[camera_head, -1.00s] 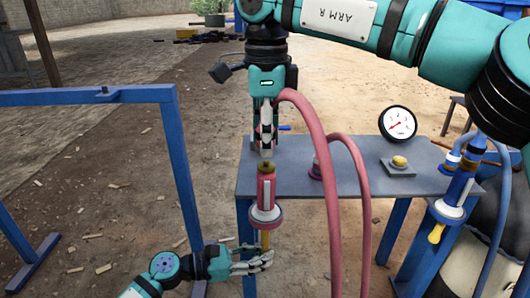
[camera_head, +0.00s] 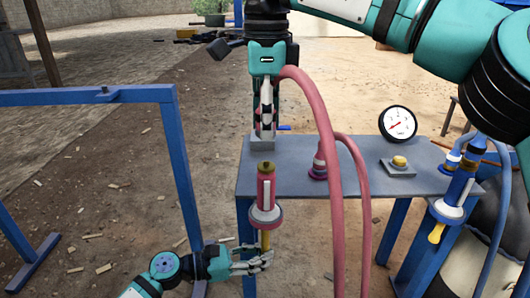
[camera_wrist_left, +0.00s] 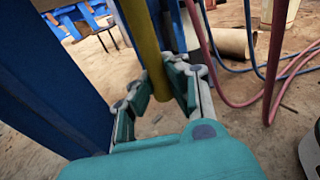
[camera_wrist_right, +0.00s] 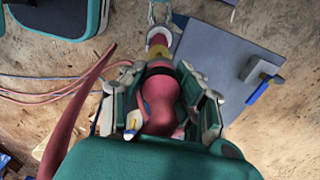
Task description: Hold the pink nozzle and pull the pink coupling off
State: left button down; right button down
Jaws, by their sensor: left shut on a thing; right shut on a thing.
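The pink nozzle (camera_head: 265,190) stands upright, with a brass top, a white and pink collar and a yellow rod (camera_head: 265,240) below. My left gripper (camera_head: 262,258) is shut around the yellow rod, under the collar. The left wrist view shows the same rod (camera_wrist_left: 147,45) between its fingers. My right gripper (camera_head: 265,128) is above the nozzle and shut on the pink coupling (camera_wrist_right: 160,98), from which the pink hose (camera_head: 322,130) runs. A clear gap separates the gripper from the nozzle's bare brass top. In the head view the fingers mostly hide the coupling.
A grey table (camera_head: 345,182) behind the nozzle carries a small vise (camera_head: 262,143), a pink-purple fitting (camera_head: 318,166), a gauge (camera_head: 397,123) and a yellow button box (camera_head: 398,164). A blue nozzle assembly (camera_head: 455,190) is at right. A blue frame (camera_head: 175,150) stands left.

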pick_arm(q)
jog(key=c, duration=1.3)
grip_release()
